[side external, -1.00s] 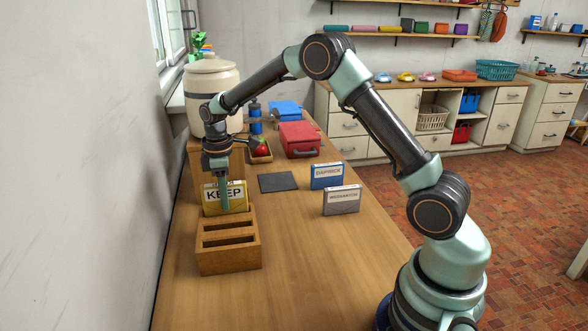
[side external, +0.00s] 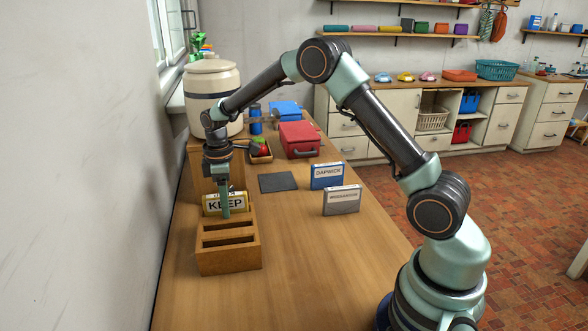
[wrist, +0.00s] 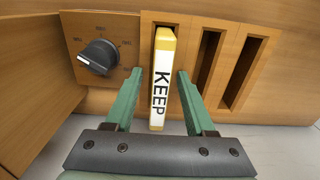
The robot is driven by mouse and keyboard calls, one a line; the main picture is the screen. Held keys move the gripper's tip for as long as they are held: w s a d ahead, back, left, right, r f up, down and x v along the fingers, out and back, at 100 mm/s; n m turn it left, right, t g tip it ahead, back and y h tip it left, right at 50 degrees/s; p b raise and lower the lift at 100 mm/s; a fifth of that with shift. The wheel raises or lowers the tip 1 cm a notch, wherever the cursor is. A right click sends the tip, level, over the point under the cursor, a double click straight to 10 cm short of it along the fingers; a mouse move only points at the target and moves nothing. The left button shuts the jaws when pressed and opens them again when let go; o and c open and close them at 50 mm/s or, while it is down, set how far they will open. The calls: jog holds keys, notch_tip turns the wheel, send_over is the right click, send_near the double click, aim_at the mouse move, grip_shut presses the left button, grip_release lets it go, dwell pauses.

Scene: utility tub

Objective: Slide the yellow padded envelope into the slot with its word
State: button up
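The yellow padded envelope (side external: 238,203) has a white label reading KEEP. It stands upright in the rearmost slot of the wooden slotted rack (side external: 230,262), with its upper part above the wood. In the wrist view the envelope (wrist: 160,85) sits in the leftmost of three slots, and the other two look empty. My gripper (wrist: 160,75) has one finger on each side of the envelope, with gaps showing between fingers and envelope, so it looks open. In the side view my gripper (side external: 224,206) is down at the rack, partly covering the envelope. No words on the slots are readable.
A dark knob (wrist: 99,57) on a wooden panel is left of the slots. A blue box (side external: 327,176), a grey box (side external: 342,200), a dark mat (side external: 278,183) and a red case (side external: 299,140) lie right. A large crock (side external: 211,90) stands behind. The front counter is clear.

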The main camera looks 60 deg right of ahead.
notch_tip(320, 180, up, 11)
jog(key=shift+r, duration=0.55)
jog(key=s+a+r+m+t, duration=0.25)
jog(key=s+r+m, duration=0.25)
jog(key=s+r, duration=0.45)
jog(key=s+f+m+t, duration=0.3)
jog(key=s+f+m, duration=0.1)
jog(key=s, duration=0.8)
jog(key=shift+a, duration=0.45)
